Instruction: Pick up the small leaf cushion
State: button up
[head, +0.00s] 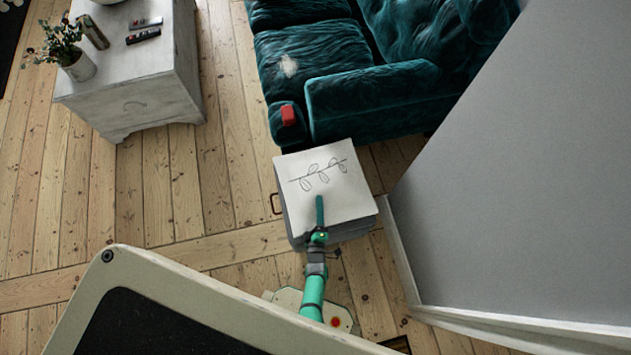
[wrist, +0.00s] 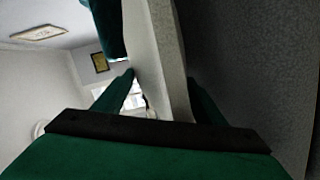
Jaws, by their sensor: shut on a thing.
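The small leaf cushion (head: 300,172) is pale, roughly square, with a dark leafy twig drawn on it. In the wrist view, my gripper (wrist: 160,95) is shut on the cushion's pale edge (wrist: 160,60), with a green finger on each side. The far part of the cushion is cut off there.
A dark teal sofa (head: 375,100) stands behind the cushion, with a red object (head: 288,115) on its edge. A grey wall (head: 520,190) is close on the right. A whitish cabinet (head: 150,85) with a plant (head: 65,50) stands left. Bare floorboards lie between.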

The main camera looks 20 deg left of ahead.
notch_tip(320, 180, up, 25)
dwell(1.3)
dwell(0.3)
dwell(0.4)
